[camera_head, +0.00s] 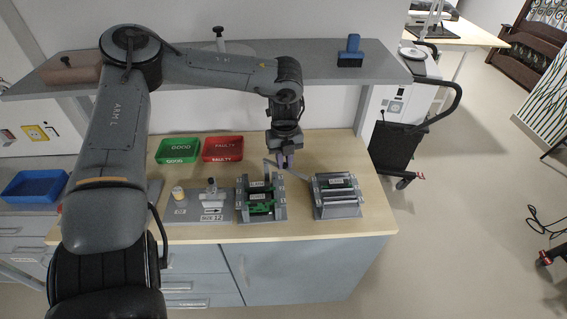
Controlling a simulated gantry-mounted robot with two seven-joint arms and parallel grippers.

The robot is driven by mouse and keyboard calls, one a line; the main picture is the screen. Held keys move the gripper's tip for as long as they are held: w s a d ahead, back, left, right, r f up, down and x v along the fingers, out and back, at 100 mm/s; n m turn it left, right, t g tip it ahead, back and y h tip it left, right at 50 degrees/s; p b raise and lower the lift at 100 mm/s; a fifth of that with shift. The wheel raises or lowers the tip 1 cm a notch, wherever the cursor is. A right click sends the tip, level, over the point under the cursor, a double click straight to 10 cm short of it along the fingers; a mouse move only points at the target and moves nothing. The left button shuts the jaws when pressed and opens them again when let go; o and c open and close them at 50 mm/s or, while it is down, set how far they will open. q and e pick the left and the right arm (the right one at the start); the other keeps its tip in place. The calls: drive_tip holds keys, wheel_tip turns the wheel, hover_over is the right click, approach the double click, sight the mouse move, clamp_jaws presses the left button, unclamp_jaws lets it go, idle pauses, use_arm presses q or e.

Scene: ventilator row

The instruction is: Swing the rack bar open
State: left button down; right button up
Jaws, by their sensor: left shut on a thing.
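The rack (278,213) with green boards stands on the wooden worktop, near its front edge. A thin grey rack bar (300,175) shows at the back right of this rack, raised above the boards and slanting. My left gripper (284,161) reaches down from above at the rack's back right corner. The fingers partly hide the bar, and the exact grip is too small to make out. My right gripper is not in view.
A second grey rack (338,208) stands close to the right. A green tray (177,151) and a red tray (222,149) lie behind, left of the gripper. A grey fixture plate (190,212) is left of the rack. A shelf (345,75) runs above the back.

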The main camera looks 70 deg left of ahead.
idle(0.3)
use_arm(q)
drive_tip(key=c, duration=1.1)
unclamp_jaws()
drive_tip(key=shift+o, duration=0.2)
